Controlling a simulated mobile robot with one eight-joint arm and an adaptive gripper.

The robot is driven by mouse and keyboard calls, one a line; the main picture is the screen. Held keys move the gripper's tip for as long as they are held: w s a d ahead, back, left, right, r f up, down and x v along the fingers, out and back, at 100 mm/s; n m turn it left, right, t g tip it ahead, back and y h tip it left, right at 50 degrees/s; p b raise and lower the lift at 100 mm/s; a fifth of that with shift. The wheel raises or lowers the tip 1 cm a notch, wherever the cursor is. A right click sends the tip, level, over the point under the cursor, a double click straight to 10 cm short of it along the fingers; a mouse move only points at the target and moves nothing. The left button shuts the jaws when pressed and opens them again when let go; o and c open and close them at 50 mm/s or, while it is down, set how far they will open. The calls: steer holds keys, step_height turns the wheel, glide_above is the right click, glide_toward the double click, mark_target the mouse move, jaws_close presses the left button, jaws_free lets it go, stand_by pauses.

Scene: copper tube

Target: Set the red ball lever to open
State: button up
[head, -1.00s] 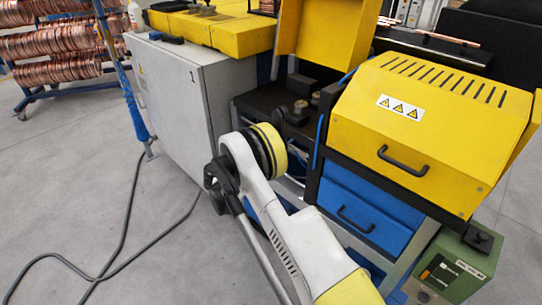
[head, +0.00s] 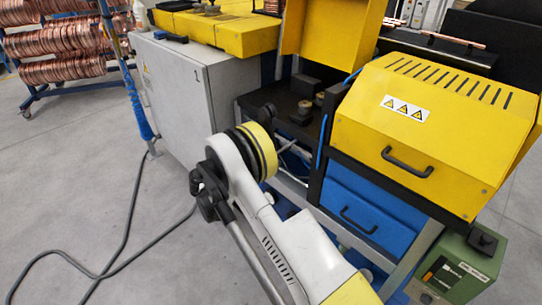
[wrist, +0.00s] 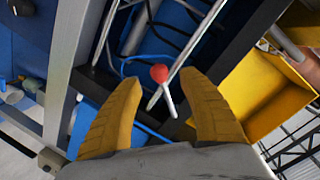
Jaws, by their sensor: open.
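The red ball (wrist: 159,73) shows in the wrist view near the picture's middle. A short pale lever rod (wrist: 166,101) runs down from it in the picture. My gripper (wrist: 160,82) is open, with one yellow finger on each side of the ball and clear gaps between. I cannot tell how far the ball lies beyond the fingertips. Nothing is held. In the head view my arm rises toward the machine, and its bulky joint hides my gripper; the lever does not show there.
Metal rods (wrist: 186,42), blue hoses and dark frame bars surround the lever. A yellow panel (wrist: 262,98) is close on the right. In the head view, a yellow hood (head: 432,130) stands right of my arm and a grey cabinet (head: 180,95) left. Open floor with a cable lies at left.

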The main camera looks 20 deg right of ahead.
steer(key=v, duration=0.6)
steer(key=s+d+r+n+y, duration=0.1)
steer(key=s+r+n+y, duration=0.3)
steer(key=s+r+n, duration=0.3)
steer(key=s+d+r+n+y, duration=0.2)
steer(key=s+r+n+y, duration=0.25)
steer(key=r, duration=0.45)
steer(key=s+a+n+y, duration=0.2)
steer(key=s+n, duration=0.2)
steer(key=s, duration=0.3)
steer(key=s+a+r+n+t+y, duration=0.1)
steer(key=s+a+n+y, duration=0.1)
steer(key=s, duration=0.6)
steer(key=s+a+n+t+y, duration=0.1)
steer(key=s+a+n+y, duration=0.1)
steer(key=s+n, duration=0.4)
steer(key=shift+s+a+r, duration=0.2)
steer(key=shift+s+a, duration=0.65)
steer(key=shift+s, duration=0.1)
